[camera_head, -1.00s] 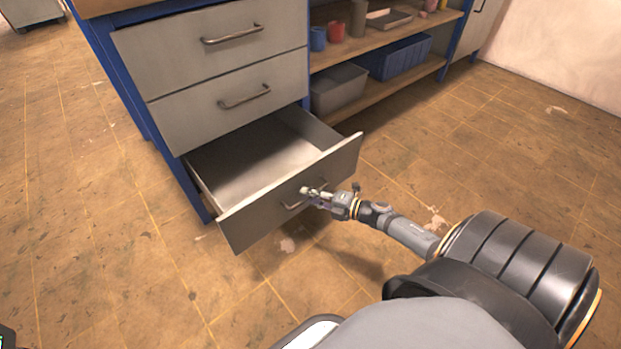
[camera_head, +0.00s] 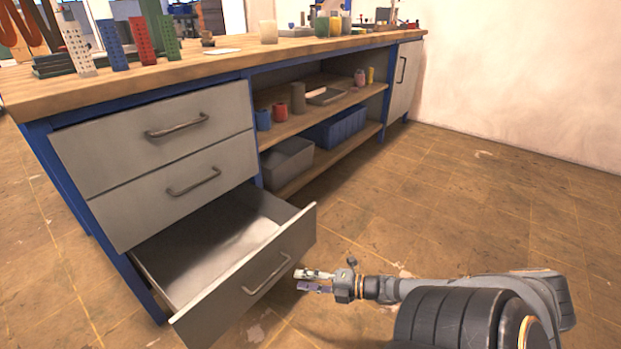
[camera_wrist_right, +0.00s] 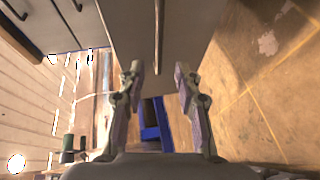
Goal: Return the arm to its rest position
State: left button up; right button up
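My right gripper (camera_head: 312,281) is in the lower middle of the head view, just right of the open bottom drawer (camera_head: 207,312). In the right wrist view the right gripper (camera_wrist_right: 160,78) has its two fingers spread apart with nothing between them. The drawer's handle (camera_head: 267,273) is clear of the fingers in the head view. In the right wrist view the handle (camera_wrist_right: 158,35) lies beyond the fingertips. The drawer is pulled far out and its visible inside is empty. My left gripper is not in view.
The workbench (camera_head: 230,62) carries perforated coloured blocks and several cups on top. Its two upper drawers (camera_head: 160,130) are shut. Open shelves hold cups, a grey bin (camera_head: 288,160) and a blue bin (camera_head: 335,127). The floor (camera_head: 470,200) to the right is clear.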

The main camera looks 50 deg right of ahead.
jog(key=shift+v, duration=0.75)
